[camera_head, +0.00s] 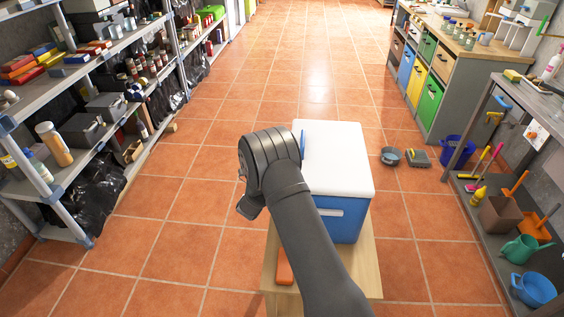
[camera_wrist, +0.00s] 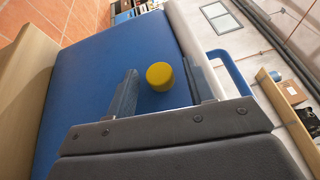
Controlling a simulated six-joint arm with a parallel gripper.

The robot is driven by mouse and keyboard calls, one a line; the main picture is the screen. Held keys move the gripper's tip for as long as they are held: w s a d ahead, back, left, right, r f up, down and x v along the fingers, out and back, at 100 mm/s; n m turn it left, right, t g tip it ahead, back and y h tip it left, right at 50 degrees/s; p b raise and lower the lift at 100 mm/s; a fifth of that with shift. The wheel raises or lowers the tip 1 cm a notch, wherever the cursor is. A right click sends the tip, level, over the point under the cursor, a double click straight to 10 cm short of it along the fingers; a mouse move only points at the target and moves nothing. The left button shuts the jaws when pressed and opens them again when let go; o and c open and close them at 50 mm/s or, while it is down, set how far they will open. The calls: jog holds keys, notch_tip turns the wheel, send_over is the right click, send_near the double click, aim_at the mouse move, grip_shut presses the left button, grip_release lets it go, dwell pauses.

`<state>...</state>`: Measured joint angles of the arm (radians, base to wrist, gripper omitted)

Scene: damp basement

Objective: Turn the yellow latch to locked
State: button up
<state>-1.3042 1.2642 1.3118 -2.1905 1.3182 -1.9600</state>
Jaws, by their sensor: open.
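A cool box with a blue body and a white lid (camera_head: 338,160) stands on a small wooden table (camera_head: 362,268) in the head view. The yellow latch (camera_wrist: 160,76) shows in the wrist view as a round knob on the blue side (camera_wrist: 85,85), near the lid edge. My gripper (camera_wrist: 160,70) is open, with one finger on each side of the latch in the picture. I cannot tell whether either finger touches it. In the head view my arm hides the latch, and the fingers do not show clearly.
An orange object (camera_head: 285,268) lies on the wooden table beside the box. A blue handle (camera_wrist: 234,66) sticks out near the lid. Loaded shelves (camera_head: 75,150) stand left; drawers (camera_head: 430,95) and a rack with tools (camera_head: 510,205) stand right. Tiled floor lies between.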

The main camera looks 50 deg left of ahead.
jog(key=shift+w+a+r, duration=0.1)
jog(key=shift+w+a, duration=0.15)
jog(key=shift+w, duration=0.4)
jog(key=c, duration=1)
